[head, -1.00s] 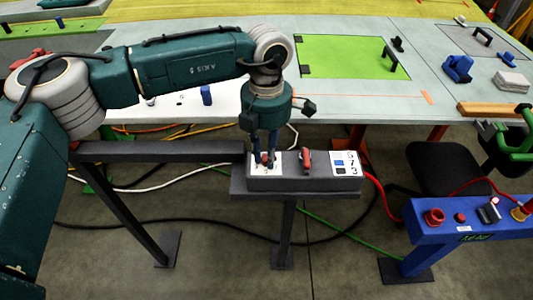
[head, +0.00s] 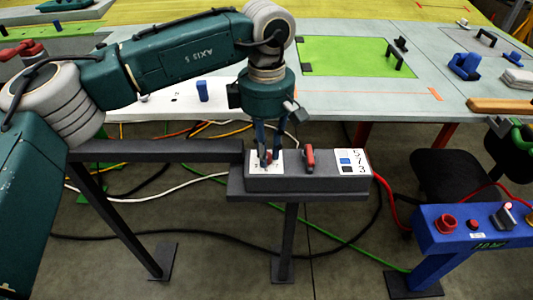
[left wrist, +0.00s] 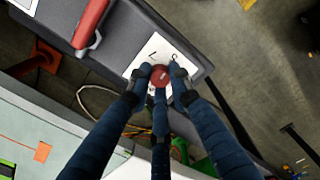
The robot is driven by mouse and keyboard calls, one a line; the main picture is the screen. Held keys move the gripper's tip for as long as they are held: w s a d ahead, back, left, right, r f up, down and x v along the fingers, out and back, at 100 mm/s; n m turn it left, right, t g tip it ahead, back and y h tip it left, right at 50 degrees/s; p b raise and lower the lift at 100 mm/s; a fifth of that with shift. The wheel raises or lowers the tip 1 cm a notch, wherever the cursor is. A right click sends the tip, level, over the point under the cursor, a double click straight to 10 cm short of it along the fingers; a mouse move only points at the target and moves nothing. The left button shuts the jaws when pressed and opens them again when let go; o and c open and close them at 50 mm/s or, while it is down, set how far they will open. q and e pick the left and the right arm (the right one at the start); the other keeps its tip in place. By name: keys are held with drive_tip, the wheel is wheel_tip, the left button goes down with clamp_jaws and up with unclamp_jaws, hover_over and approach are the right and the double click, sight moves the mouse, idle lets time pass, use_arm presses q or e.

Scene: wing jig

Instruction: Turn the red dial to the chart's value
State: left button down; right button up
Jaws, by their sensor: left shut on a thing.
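The red dial (left wrist: 160,76) sits on a white plate (left wrist: 134,70) with dark marks, on top of a grey box (head: 325,181). My left gripper (head: 268,160) points down at the dial, its blue fingers shut around it; the left wrist view shows the fingertips (left wrist: 161,73) touching its sides. The dial's pointer is mostly hidden by the fingers. The chart (head: 353,162) is a white card at the box's right end, with a blue square, a black square and figures; the lowest looks like a 3.
A red lever handle (head: 309,157) stands on the box right of the dial and also shows in the left wrist view (left wrist: 91,24). A blue stand (head: 470,228) with red buttons is at the right. A table (head: 340,105) lies behind.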

use_arm(q)
drive_tip(key=shift+w+r+m, duration=0.1)
drive_tip(key=shift+r+m, duration=0.05)
drive_tip(key=shift+m, duration=0.85)
drive_tip(key=shift+b, duration=0.3)
drive_tip(key=c, duration=1.6)
unclamp_jaws()
drive_tip(key=shift+o, duration=0.2)
wheel_tip(320, 180, up, 12)
